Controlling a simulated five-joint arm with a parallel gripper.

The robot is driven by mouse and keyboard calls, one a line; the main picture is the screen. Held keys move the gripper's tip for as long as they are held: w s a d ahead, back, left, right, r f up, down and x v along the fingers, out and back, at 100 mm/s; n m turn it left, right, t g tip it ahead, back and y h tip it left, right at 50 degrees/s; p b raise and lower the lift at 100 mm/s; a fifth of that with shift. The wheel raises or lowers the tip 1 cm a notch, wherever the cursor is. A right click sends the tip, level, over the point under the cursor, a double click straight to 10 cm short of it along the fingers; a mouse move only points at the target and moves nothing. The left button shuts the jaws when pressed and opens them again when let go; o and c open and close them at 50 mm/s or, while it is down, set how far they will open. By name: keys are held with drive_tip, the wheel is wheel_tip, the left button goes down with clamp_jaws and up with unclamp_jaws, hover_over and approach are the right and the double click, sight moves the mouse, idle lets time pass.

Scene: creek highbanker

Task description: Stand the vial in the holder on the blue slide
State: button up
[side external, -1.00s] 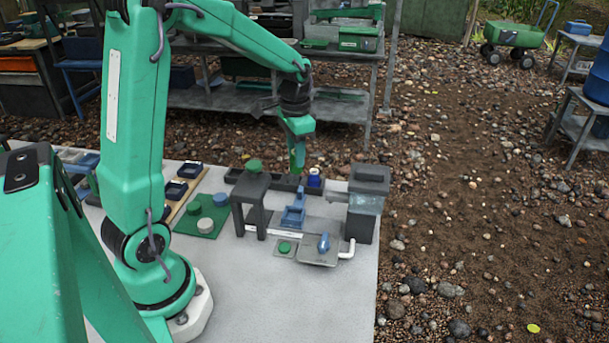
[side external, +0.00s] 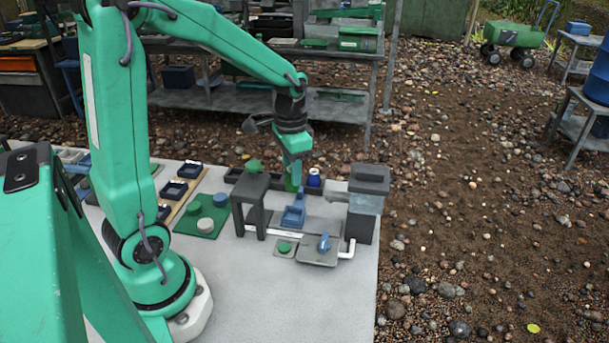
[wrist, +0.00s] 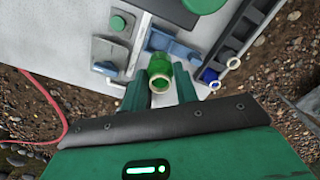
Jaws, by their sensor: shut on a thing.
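My gripper (side external: 294,168) is shut on a green vial (side external: 290,184), which hangs upright below it. In the wrist view the vial (wrist: 160,72) shows its open pale rim between the two green fingers (wrist: 160,92). The blue slide (side external: 293,216) lies on the table just below the vial. In the wrist view the slide (wrist: 172,44) is just beyond the vial. The vial's lower end is close to the slide's back part; I cannot tell whether it touches. The holder's opening is not clearly visible.
A dark stand with a green knob (side external: 254,166) is left of the slide, and a grey dispenser (side external: 368,182) is at right. A dark rack (side external: 240,176) behind holds a blue vial (side external: 314,178).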

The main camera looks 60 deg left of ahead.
drive_tip(key=shift+f, duration=0.15)
drive_tip(key=shift+f, duration=2.1)
drive_tip(key=shift+f, duration=2.05)
idle(1.3)
drive_tip(key=o, duration=1)
drive_tip(key=shift+r, duration=0.1)
drive_tip(key=shift+r, duration=3.65)
drive_tip(key=shift+d, duration=0.1)
